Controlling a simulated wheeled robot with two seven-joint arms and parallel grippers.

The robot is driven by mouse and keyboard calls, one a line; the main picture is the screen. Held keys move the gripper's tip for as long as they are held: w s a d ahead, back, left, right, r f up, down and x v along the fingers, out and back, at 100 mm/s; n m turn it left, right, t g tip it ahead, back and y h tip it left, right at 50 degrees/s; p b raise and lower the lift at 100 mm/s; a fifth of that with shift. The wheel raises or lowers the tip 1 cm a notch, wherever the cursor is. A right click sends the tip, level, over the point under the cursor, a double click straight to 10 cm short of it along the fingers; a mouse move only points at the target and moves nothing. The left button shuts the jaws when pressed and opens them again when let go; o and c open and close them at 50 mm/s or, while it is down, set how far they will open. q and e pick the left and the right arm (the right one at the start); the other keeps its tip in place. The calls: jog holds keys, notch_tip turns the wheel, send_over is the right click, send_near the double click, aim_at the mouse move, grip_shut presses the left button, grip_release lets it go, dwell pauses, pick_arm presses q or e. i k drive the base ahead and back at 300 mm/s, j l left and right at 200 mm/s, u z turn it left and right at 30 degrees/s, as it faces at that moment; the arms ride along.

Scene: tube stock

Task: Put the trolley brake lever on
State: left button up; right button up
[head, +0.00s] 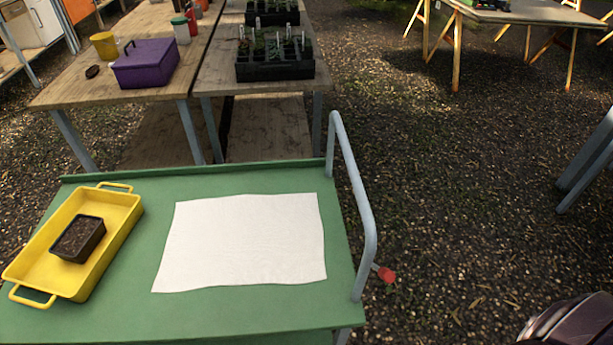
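The trolley (250,317) has a green top and stands in front of me. Its pale grey push handle (361,205) rises along the right side. The brake lever has a red knob (386,275) on a short stalk, sticking out to the right from low on the handle. Nothing touches the lever. A dark, shiny rounded part at the bottom right corner may be mine, but no fingertips show there. Neither gripper can be made out.
A yellow tray (122,225) with a black soil-filled pot (78,239) and a white cloth (243,242) lie on the trolley. Wooden benches with a purple box (146,64) and seedling trays (274,62) stand behind. Gravel right of the trolley is open.

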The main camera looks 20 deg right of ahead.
aim_at(386, 275)
jog(key=k+l, duration=0.15)
jog(key=l, duration=0.2)
jog(key=k+l, duration=0.15)
jog(key=l, duration=0.25)
jog(key=k+l, duration=0.2)
jog(key=l, duration=0.15)
jog(key=k+l, duration=0.15)
jog(key=l, duration=0.25)
